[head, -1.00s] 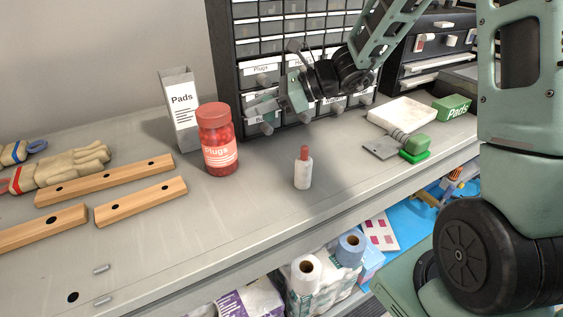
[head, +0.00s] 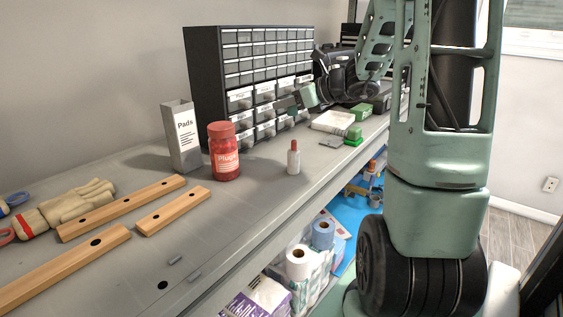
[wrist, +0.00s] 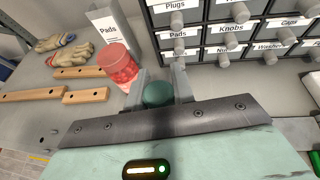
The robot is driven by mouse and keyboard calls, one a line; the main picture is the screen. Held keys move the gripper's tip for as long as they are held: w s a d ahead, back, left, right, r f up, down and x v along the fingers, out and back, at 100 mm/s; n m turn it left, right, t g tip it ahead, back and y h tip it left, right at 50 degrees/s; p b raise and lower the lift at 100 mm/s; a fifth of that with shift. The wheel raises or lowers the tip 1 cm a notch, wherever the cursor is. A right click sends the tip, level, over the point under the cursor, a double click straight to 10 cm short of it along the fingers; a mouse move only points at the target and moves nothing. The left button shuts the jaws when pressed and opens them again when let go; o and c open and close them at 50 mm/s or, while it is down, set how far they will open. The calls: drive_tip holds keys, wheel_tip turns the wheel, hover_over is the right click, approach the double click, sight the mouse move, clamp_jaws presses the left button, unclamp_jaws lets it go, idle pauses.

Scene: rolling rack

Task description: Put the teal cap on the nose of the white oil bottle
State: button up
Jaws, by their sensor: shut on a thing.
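The white oil bottle (head: 293,161) stands upright on the workbench, with a red-orange nose on top. It is not visible in the wrist view. My gripper (wrist: 159,84) is shut on the teal cap (wrist: 158,95), whose rounded dark green-teal top shows between the two grey fingers. In the head view my gripper (head: 286,108) is above the bench in front of the drawer cabinet, higher in the picture than the bottle and apart from it. The cap cannot be made out clearly there.
A red Plugs jar (head: 224,160) and a grey Pads box (head: 182,140) stand left of the bottle. The drawer cabinet (head: 208,78) is behind. Wooden bars (head: 172,211) and gloves (head: 75,203) lie at left. A white tray (head: 330,122) is at right. Bench around the bottle is clear.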

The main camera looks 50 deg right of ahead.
drive_tip(key=shift+s+f, duration=0.2)
drive_tip(key=shift+s, duration=0.1)
wheel_tip(320, 180, down, 10)
drive_tip(key=shift+r, duration=0.25)
drive_tip(key=shift+f, duration=0.15)
drive_tip(key=o, duration=0.9)
drive_tip(key=shift+o, duration=0.2)
